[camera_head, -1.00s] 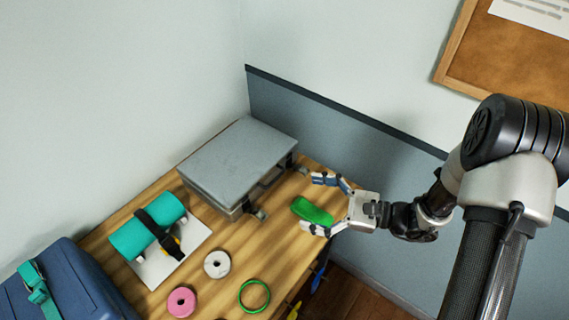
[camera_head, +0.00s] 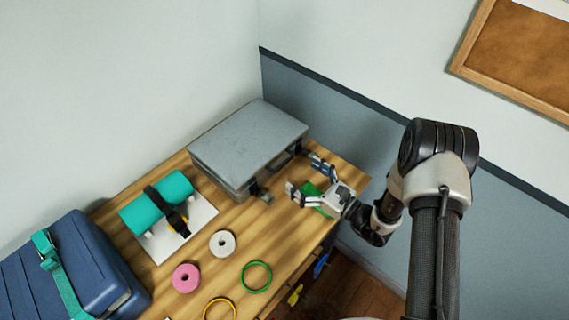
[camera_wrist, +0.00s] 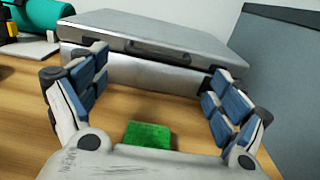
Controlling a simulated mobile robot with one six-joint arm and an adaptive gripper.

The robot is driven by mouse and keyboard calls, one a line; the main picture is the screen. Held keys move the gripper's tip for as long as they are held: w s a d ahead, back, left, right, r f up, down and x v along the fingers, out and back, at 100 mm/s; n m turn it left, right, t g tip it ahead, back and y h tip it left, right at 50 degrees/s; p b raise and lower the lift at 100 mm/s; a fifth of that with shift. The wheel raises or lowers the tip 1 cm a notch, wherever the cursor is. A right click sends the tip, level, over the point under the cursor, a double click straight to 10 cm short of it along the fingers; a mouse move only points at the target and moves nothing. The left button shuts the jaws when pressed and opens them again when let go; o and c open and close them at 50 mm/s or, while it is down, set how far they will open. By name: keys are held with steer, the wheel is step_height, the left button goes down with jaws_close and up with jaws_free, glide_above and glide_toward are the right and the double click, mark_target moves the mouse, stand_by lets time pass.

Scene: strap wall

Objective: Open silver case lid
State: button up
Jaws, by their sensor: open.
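The silver case (camera_head: 247,145) lies flat at the back of the wooden table with its lid down. Its front, with a dark handle, also shows in the wrist view (camera_wrist: 150,73). In the head view a latch at the front left hangs outward. My gripper (camera_head: 302,178) is open and empty in front of the case, near its front right side. In the wrist view the fingers (camera_wrist: 150,92) are spread wide, facing the case front with a gap between. A green object (camera_head: 318,200) lies on the table under my gripper, partly hidden by it.
A teal roll (camera_head: 157,203) strapped to a white stand is left of the case. A blue case (camera_head: 75,270) stands at far left. White (camera_head: 222,243) and pink (camera_head: 186,278) tape rolls and green (camera_head: 256,277) and yellow (camera_head: 219,309) rings lie in front. The wall is close behind.

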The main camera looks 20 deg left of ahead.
mark_target(284, 162)
steer(key=b+x, duration=0.1)
steer(key=x, duration=0.6)
steer(key=shift+a, duration=0.2)
steer(key=shift+c, duration=0.4)
